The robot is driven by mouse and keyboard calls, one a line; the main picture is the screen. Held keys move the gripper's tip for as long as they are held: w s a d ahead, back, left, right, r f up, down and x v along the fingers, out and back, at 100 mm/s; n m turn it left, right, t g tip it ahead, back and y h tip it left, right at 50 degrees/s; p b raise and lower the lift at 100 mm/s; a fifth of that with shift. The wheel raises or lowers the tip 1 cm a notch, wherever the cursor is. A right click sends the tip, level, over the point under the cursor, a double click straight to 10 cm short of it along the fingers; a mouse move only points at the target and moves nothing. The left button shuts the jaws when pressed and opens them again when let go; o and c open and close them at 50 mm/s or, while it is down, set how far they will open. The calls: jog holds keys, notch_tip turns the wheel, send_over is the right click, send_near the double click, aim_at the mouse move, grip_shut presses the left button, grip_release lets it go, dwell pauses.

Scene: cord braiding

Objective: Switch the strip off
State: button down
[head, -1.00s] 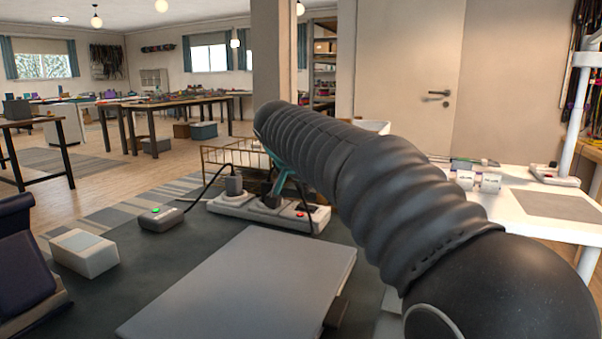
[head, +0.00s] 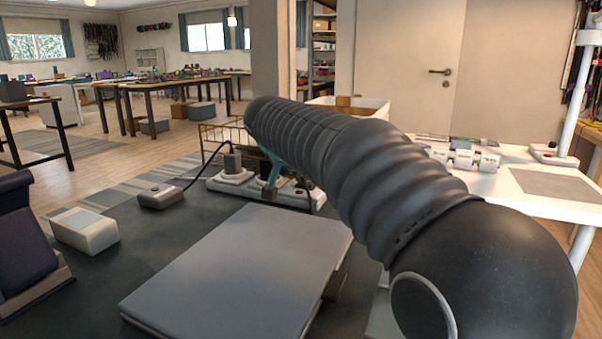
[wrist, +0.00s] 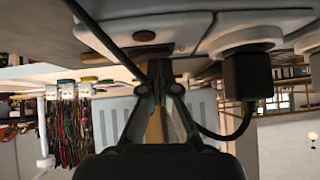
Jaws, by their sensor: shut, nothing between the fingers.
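The white power strip (head: 230,186) lies on the dark table top, partly hidden behind my arm. In the wrist view the strip (wrist: 195,42) fills the top, upside down. Its rocker switch (wrist: 144,36) looks dark red and unlit. My gripper (wrist: 160,68) is shut and empty, with its tips close to the strip beside the switch; I cannot tell if they touch. In the head view my gripper (head: 268,193) points down at the strip. A dark plug (wrist: 250,75) sits in a socket and also shows in the head view (head: 232,162).
A small grey box (head: 160,196) on a cord lies left of the strip, its light dark. A wire basket (head: 222,135) stands behind the strip. A grey flat slab (head: 240,265) and a white box (head: 85,230) lie in front. A white table (head: 520,165) stands right.

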aim_at(308, 185)
jog(key=shift+s+f, duration=0.1)
jog(key=shift+f, duration=0.2)
jog(key=shift+s+d+r+b, duration=0.1)
jog(key=shift+d+b, duration=0.1)
jog(key=shift+d, duration=0.15)
jog(key=shift+s+d+b, duration=0.1)
jog(key=shift+d+b, duration=0.05)
jog(key=shift+d, duration=0.15)
jog(key=shift+r, duration=0.1)
jog(key=shift+d+r, duration=0.1)
jog(key=shift+r, duration=0.05)
notch_tip(308, 185, up, 4)
jog(key=p, duration=0.3)
jog(key=shift+d+r, duration=0.1)
jog(key=v, duration=1)
jog(key=shift+s, duration=0.1)
jog(key=shift+f, duration=0.2)
